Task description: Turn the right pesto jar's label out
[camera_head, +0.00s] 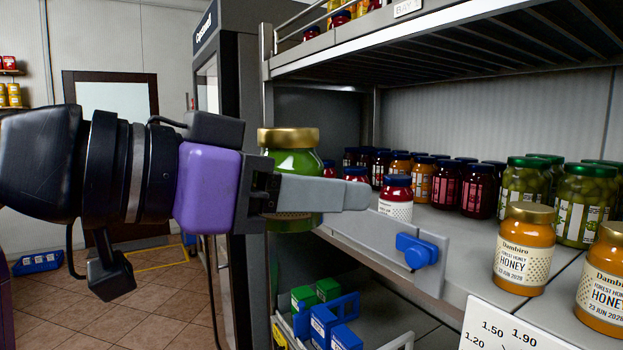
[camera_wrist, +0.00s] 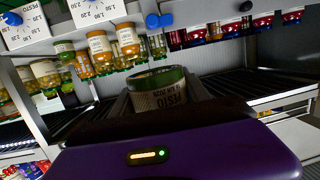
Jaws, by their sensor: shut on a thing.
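The pesto jar (camera_head: 292,163) is green glass with a gold lid, upright in my gripper (camera_head: 345,195) at the left end of the shelf. My gripper is shut around the jar's middle. The near finger covers most of its lower half in the head view, so its label hardly shows there. In the wrist view the jar (camera_wrist: 160,92) sits between the fingers, and its cream label with the word PESTO, upside down in the picture, faces my palm. I cannot see a second pesto jar for certain.
The shelf (camera_head: 455,235) holds honey jars (camera_head: 524,250), green-lidded olive-like jars (camera_head: 583,205) and dark-lidded red jars (camera_head: 478,190). A grey front rail with a blue clip (camera_head: 421,252) lies right of my fingers. A lower shelf holds green and blue boxes (camera_head: 330,318).

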